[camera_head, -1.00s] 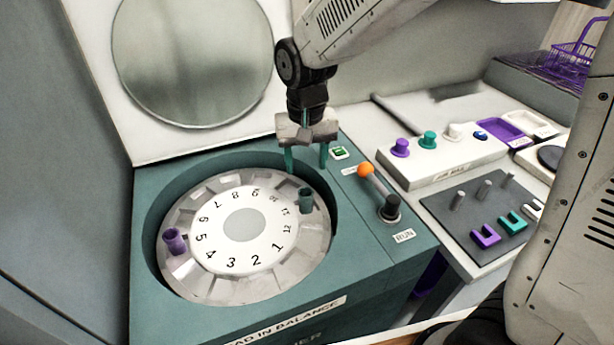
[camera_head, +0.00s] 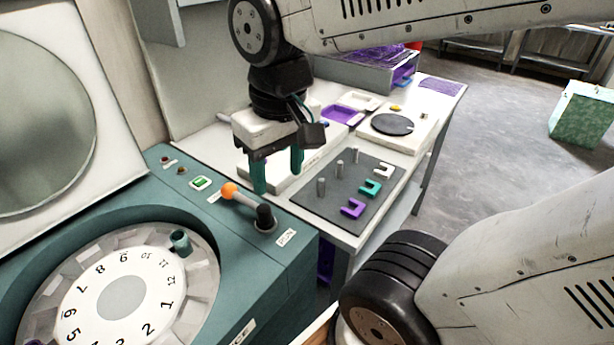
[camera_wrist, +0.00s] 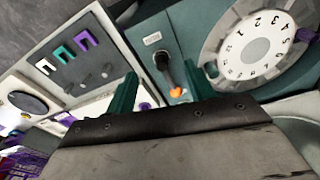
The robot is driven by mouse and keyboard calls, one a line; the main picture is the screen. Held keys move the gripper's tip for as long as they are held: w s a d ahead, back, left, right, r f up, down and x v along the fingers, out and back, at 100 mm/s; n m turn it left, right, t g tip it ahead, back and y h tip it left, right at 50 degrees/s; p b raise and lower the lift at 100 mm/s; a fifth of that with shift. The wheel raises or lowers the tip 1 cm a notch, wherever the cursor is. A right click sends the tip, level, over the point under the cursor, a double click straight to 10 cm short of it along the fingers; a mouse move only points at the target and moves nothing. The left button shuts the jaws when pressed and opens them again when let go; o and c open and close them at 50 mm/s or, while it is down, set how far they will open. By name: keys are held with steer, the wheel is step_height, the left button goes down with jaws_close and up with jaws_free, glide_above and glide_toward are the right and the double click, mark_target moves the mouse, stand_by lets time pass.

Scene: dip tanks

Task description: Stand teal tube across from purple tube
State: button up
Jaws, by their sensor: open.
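The teal tube (camera_head: 180,241) stands in the rotor (camera_head: 205,282) of the teal machine, beside the number 11. In the wrist view it seems to show (camera_wrist: 211,69) partly behind a finger. The purple tube (camera_head: 33,342) is cut off at the lower left of the head view and shows at the right edge of the wrist view (camera_wrist: 306,34). In the earlier head view it stands near number 5, about opposite the teal tube. My gripper (camera_head: 278,182) is open and empty, above the bench to the right of the machine, away from both tubes.
An orange-knobbed lever (camera_head: 230,191) stands on the machine's panel near a green button (camera_head: 200,182). A dark mat (camera_head: 335,200) carries several pegs and U-shaped pieces. Purple (camera_head: 345,115) and white trays lie farther back. Open floor is at the right.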

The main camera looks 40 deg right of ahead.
steer(key=s, duration=0.1)
steer(key=s+d, duration=0.1)
steer(key=s, duration=0.1)
steer(key=s+d, duration=0.1)
steer(key=shift+s+f, duration=0.1)
steer(key=shift+s, duration=0.2)
